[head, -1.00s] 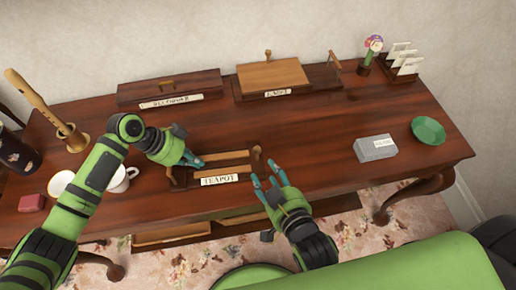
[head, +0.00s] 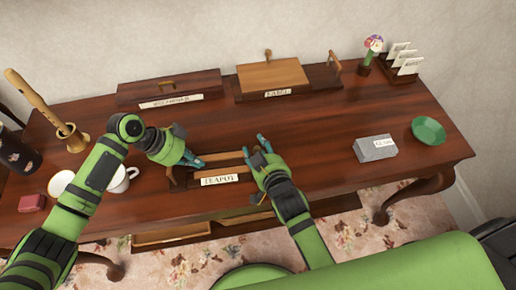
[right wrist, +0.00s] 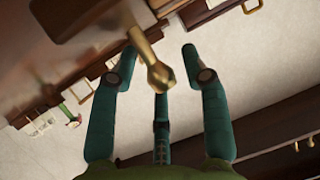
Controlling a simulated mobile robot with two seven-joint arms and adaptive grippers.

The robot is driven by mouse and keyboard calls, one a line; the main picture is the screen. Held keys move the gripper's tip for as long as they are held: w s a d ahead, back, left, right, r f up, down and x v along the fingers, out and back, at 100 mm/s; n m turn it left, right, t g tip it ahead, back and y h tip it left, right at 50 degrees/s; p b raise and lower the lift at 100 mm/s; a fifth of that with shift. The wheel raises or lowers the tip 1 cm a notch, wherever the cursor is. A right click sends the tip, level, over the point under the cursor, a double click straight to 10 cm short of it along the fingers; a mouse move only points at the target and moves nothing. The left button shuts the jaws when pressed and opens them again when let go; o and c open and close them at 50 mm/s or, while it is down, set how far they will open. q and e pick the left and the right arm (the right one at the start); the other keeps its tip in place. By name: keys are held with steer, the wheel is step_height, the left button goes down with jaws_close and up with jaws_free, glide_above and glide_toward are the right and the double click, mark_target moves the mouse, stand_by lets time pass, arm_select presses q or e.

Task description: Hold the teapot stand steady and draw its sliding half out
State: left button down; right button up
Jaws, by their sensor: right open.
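The teapot stand (head: 232,155) is a low wooden frame with a white TEAPOT label (head: 220,180), lying near the desk's front edge. My left gripper (head: 196,162) is at the stand's left end; its fingers look close together there, and I cannot tell whether they grip it. My right gripper (head: 254,146) is at the stand's right end, fingers spread. In the right wrist view a brass-coloured knob (right wrist: 160,75) on a short post stands between its open fingers (right wrist: 160,50), apparently untouched. In the head view my right gripper hides this knob.
White cups (head: 121,178) and a red box (head: 32,203) stand left of the stand. A grey box (head: 375,148) and green dish (head: 428,131) lie to the right. A labelled wooden box (head: 170,88) and another stand (head: 290,93) are at the back. The desk's middle is clear.

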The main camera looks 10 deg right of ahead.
arm_select(q)
steer(key=shift+a+f, duration=0.1)
arm_select(e)
jaws_close()
steer(key=d, duration=1)
steer(key=shift+s+d, duration=0.25)
steer(key=shift+d, duration=0.1)
jaws_free()
steer(key=shift+s, duration=0.1)
